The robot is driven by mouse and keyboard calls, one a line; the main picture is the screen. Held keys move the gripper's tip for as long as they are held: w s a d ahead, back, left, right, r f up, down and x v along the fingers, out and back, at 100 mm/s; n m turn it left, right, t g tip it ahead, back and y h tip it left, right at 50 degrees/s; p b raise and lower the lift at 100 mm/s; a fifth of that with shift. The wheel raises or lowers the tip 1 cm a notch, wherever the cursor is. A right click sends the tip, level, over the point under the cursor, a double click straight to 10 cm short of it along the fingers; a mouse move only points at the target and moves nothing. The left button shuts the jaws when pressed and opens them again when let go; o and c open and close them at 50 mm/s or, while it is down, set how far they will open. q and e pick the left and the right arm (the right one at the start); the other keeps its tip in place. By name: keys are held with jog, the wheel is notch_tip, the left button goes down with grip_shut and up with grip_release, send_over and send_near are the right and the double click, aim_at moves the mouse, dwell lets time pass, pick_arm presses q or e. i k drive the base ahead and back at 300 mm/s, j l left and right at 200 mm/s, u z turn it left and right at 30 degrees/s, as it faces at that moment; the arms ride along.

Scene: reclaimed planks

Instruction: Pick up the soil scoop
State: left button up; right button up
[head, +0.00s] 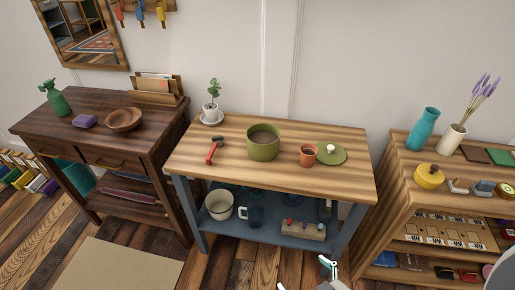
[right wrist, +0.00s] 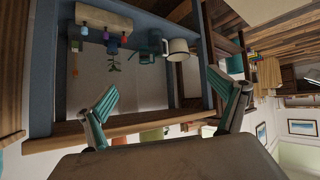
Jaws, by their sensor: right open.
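A small tool with a red handle and a dark head, which looks like the soil scoop (head: 213,151), lies on the left part of the wooden bench top (head: 225,170). It is left of a green pot (head: 263,145). My right gripper (head: 328,266) is at the bottom of the head view, in front of the bench, low and well apart from the scoop. In the right wrist view its teal-padded fingers (right wrist: 168,100) are spread wide with nothing between them. The scoop cannot be made out in that view. My left gripper is not in view.
The bench also holds a small terracotta pot (head: 309,155), a green lid (head: 331,154) and a potted plant (head: 211,108). Its lower shelf has a pale bucket (head: 219,205) and a dark mug (head: 254,215). A dark desk (head: 95,140) stands left, shelves (head: 398,190) right.

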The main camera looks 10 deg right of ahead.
aim_at(217, 140)
jog(key=i+j, duration=0.15)
jog(key=j, duration=0.15)
jog(key=i+j, duration=0.2)
jog(key=i+j+z, duration=0.15)
jog(key=j+z, duration=0.15)
jog(key=j, duration=0.25)
jog(key=i+j+z, duration=0.15)
jog(key=j, duration=0.15)
